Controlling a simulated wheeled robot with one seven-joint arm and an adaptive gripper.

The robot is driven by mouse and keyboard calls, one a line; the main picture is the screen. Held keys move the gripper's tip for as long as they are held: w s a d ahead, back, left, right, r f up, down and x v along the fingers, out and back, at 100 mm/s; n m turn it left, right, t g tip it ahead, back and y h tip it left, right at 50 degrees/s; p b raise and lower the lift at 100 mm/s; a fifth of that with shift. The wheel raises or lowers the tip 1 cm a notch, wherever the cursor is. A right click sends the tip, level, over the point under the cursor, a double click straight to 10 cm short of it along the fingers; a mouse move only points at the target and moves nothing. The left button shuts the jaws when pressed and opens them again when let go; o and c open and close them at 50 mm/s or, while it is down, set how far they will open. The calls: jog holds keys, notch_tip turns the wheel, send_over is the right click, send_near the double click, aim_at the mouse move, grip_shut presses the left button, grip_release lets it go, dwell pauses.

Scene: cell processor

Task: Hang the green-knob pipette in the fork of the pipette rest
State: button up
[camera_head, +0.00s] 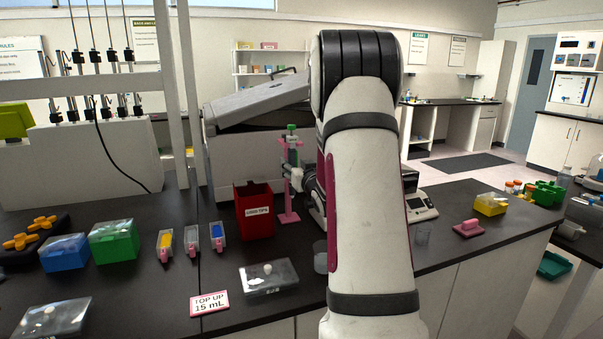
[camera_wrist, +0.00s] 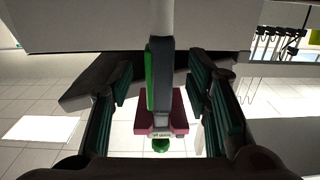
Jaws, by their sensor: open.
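The green-knob pipette (camera_head: 292,130) stands upright at the pink pipette rest (camera_head: 288,217), its green knob on top. In the wrist view, the pipette (camera_wrist: 153,78) has a grey body with a green strip, and its green knob shows at the lower middle. The pink fork of the rest (camera_wrist: 177,108) shows on both sides of the pipette, which appears to sit in it. My gripper (camera_wrist: 160,105) is open, its dark green-padded fingers left and right of the pipette with gaps on both sides. In the head view my gripper (camera_head: 297,178) is beside the rest, partly hidden by my arm.
A red tip bin (camera_head: 254,211) stands just left of the rest. A large grey machine (camera_head: 240,150) is behind. A clear lidded box (camera_head: 268,278) and a small sign (camera_head: 209,302) lie in front. Small coloured holders (camera_head: 190,241) stand further left.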

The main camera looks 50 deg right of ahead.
jog(key=v, duration=1)
jog(key=shift+s+a, duration=0.2)
jog(key=shift+s, duration=0.15)
jog(key=a+r+n+g+y, duration=0.25)
jog(key=a+g+y, duration=0.2)
jog(key=a, duration=1.75)
jog(key=s+a+f+n+g+y+p, duration=0.1)
jog(key=s+a+n+g+y, duration=0.2)
jog(key=s+a, duration=1.6)
jog(key=s+g+y, duration=0.1)
jog(key=g, duration=0.2)
jog(key=shift+s+a+f+n+g+y, duration=0.25)
jog(key=shift+s+a+n+g+y, duration=0.1)
jog(key=shift+s+a, duration=0.05)
